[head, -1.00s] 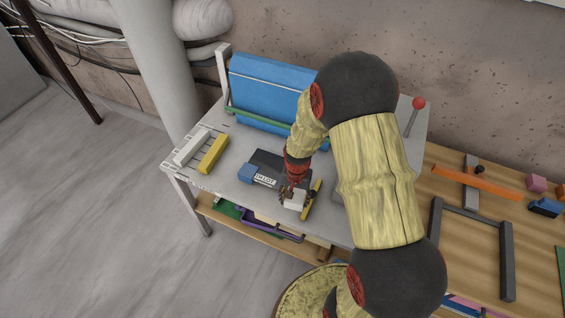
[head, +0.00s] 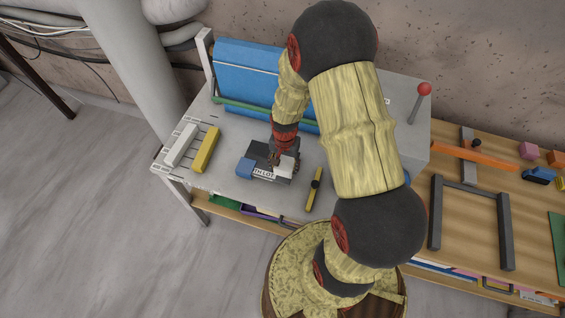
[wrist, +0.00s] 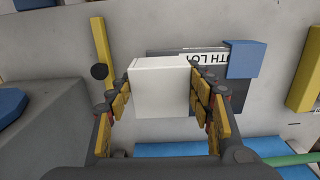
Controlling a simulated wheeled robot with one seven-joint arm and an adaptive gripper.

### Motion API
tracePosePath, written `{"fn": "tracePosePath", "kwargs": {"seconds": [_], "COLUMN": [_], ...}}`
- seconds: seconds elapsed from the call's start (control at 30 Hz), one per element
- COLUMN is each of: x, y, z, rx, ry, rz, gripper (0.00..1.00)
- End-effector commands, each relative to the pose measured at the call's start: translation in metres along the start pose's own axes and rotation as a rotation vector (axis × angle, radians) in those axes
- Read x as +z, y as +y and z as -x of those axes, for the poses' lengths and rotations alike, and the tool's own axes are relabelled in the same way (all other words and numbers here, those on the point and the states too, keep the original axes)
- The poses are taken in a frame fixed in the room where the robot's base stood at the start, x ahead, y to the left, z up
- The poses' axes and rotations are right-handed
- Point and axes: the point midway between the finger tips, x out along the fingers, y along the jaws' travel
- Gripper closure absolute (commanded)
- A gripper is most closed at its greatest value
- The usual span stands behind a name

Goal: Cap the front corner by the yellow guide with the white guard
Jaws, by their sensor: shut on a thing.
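The dark slab (head: 262,155) lies on the grey bench with a printed label (head: 264,173) at its front. A blue guard (head: 244,168) sits at its left front corner; it also shows in the wrist view (wrist: 245,58). The yellow guide (head: 313,192), a strip with a black knob, lies apart to the slab's right. My gripper (head: 285,161) is shut on the white guard (wrist: 158,85). The guard overlaps the slab's front corner nearest the yellow guide in the wrist view and hides that part. I cannot tell whether guard and slab touch.
A white bar (head: 181,145) and a yellow bar (head: 206,150) lie at the bench's left. A blue panel (head: 245,70) stands behind the slab with a green rail in front. A red-knobbed lever (head: 424,90) stands at the right. A wooden table (head: 478,225) adjoins on the right.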

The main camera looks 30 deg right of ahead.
Motion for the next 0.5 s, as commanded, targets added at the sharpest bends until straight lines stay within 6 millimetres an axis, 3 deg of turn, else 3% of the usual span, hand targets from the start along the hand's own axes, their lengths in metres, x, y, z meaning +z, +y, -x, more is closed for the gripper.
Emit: {"fn": "tracePosePath", "kwargs": {"seconds": [0.23,0.5], "x": [0.001,0.001], "y": [0.000,0.000], "z": [0.000,-0.016], "rx": [0.002,0.002], "ry": [0.001,0.001], "rz": [-0.009,-0.008], "gripper": [0.69,0.69]}}
